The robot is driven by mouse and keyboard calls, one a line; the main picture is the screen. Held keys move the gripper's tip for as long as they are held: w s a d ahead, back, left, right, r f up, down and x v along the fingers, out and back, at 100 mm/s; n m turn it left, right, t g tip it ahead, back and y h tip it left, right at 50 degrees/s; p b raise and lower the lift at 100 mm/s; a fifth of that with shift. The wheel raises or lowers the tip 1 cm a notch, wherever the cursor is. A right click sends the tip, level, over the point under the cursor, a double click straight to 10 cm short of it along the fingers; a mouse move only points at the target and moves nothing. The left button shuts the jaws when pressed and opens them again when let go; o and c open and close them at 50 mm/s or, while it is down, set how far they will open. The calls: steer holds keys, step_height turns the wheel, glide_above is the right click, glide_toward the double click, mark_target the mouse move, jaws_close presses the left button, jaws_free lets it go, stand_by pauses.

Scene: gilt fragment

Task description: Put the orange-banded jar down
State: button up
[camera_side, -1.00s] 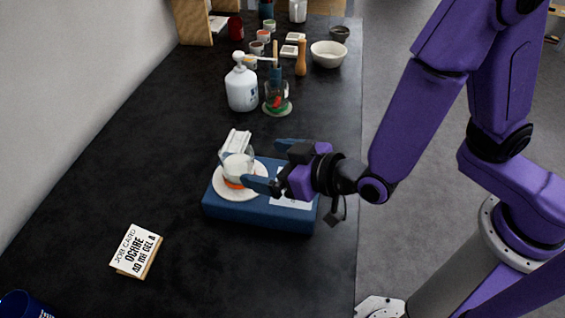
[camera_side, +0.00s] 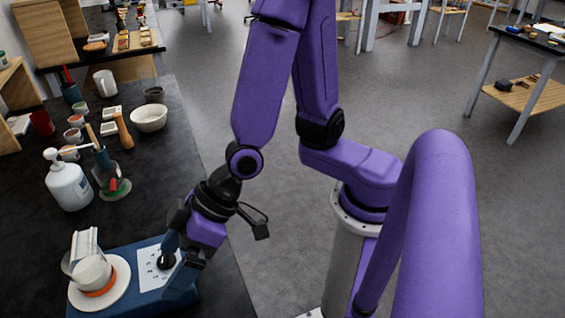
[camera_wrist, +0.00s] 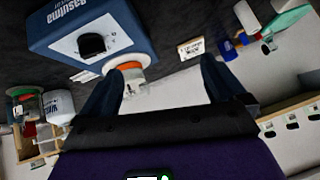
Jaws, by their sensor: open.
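The orange-banded jar (camera_side: 95,274) is white with an orange band near its base. It stands on the white round plate (camera_side: 122,296) of a blue scale (camera_side: 140,300). My gripper (camera_side: 174,262) is to the right of the jar, over the scale, apart from the jar and empty. In the wrist view, the two fingers (camera_wrist: 165,78) are spread wide. The jar's orange band (camera_wrist: 130,66) shows beyond the left finger, next to the scale's edge (camera_wrist: 60,25). The jar's far side is hidden.
A white ribbed object (camera_side: 85,242) is directly behind the jar; whether they touch is unclear. A pump bottle (camera_side: 68,185), a glass with a brush (camera_side: 110,182), a wooden pestle (camera_side: 123,132) and a white bowl (camera_side: 148,118) stand farther back. A black knob (camera_side: 166,261) is on the scale.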

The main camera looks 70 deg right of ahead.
steer(key=s+d+r+n+g+h, duration=0.2)
steer(key=s+d, duration=0.3)
steer(key=d, duration=0.6)
steer(key=s+d+r+n+g+h, duration=0.2)
steer(key=s+d+n+h, duration=0.1)
steer(key=d, duration=0.9)
steer(key=shift+s+d+r+g+h, duration=0.2)
steer(key=shift+s+d+g+h, duration=0.15)
steer(key=shift+s+h, duration=0.55)
steer(key=shift+c, duration=0.3)
stand_by(0.3)
